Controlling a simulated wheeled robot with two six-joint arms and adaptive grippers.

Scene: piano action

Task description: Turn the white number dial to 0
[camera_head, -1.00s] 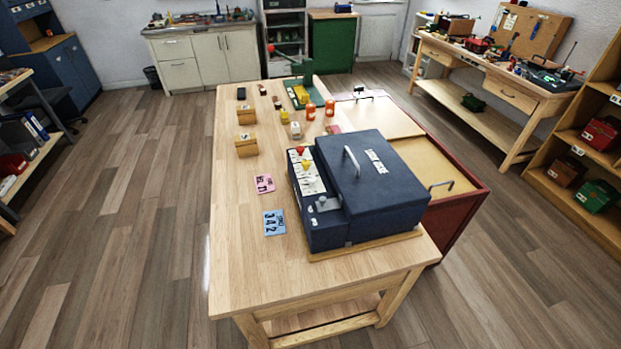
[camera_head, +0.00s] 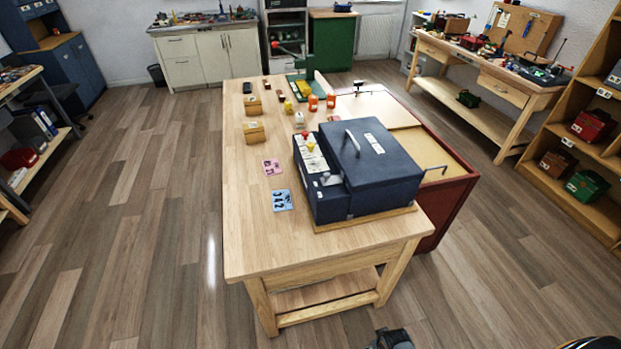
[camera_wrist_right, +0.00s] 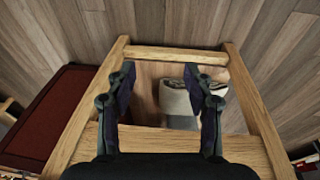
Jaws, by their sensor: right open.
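A dark blue box (camera_head: 384,170) with a handle on its lid stands on the near right of the wooden table. A white panel (camera_head: 312,160) along its left side carries a red knob (camera_head: 311,147) and a yellow knob. A small pale part (camera_head: 331,180) sits at the panel's near end. Any white number dial is too small to make out, and its number is not readable. My right gripper (camera_wrist_right: 160,78) is open and empty in the right wrist view, above wooden table framing. A dark part of mine shows at the bottom of the head view. My left gripper is not in view.
Small wooden blocks (camera_head: 254,131) and orange containers (camera_head: 313,102) stand farther back. A red-sided cabinet (camera_head: 450,205) adjoins the table's right. The table's near left is bare.

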